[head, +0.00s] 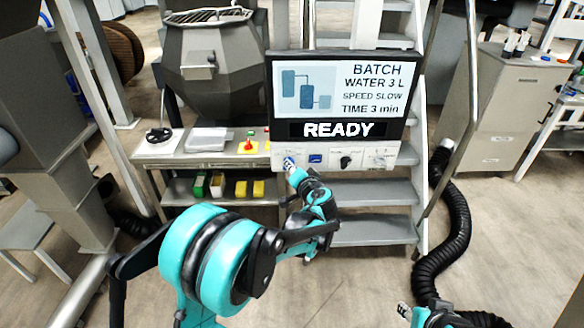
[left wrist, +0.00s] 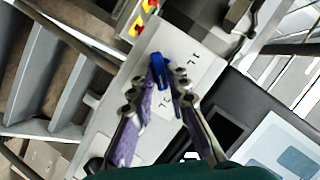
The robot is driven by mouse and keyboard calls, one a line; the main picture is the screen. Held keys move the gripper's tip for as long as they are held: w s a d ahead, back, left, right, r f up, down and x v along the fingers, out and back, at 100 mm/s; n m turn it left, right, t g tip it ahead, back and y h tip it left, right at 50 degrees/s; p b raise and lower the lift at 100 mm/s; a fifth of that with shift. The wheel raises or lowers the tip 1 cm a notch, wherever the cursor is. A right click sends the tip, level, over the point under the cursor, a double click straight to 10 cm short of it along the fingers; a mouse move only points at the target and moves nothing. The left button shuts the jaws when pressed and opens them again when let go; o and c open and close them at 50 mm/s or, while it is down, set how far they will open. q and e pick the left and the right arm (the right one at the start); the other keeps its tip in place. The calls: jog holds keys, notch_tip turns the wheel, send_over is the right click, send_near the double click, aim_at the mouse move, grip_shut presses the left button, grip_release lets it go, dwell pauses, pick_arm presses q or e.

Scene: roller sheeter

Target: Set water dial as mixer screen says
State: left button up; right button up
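The mixer screen (head: 339,99) in the head view reads BATCH, WATER 3 L, SPEED SLOW, TIME 3 min and READY. The blue water dial (head: 288,161) is at the left end of the control strip under it, partly hidden by my gripper. My left gripper (head: 292,168) is at this dial. In the left wrist view the blue dial (left wrist: 159,72) lies between the close-set fingertips of my left gripper (left wrist: 168,68), which appears shut on it.
A black knob (head: 346,161) and a pale knob (head: 380,158) sit farther right on the strip. A bench (head: 170,153) with a red button (head: 249,141) stands left, below a grey hopper (head: 214,62). Steps (head: 372,192) rise behind the screen. A black hose (head: 455,225) lies on the right.

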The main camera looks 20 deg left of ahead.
pick_arm(q)
jog(key=shift+o, duration=0.6)
jog(key=v, duration=1.2)
jog(key=shift+f, duration=0.1)
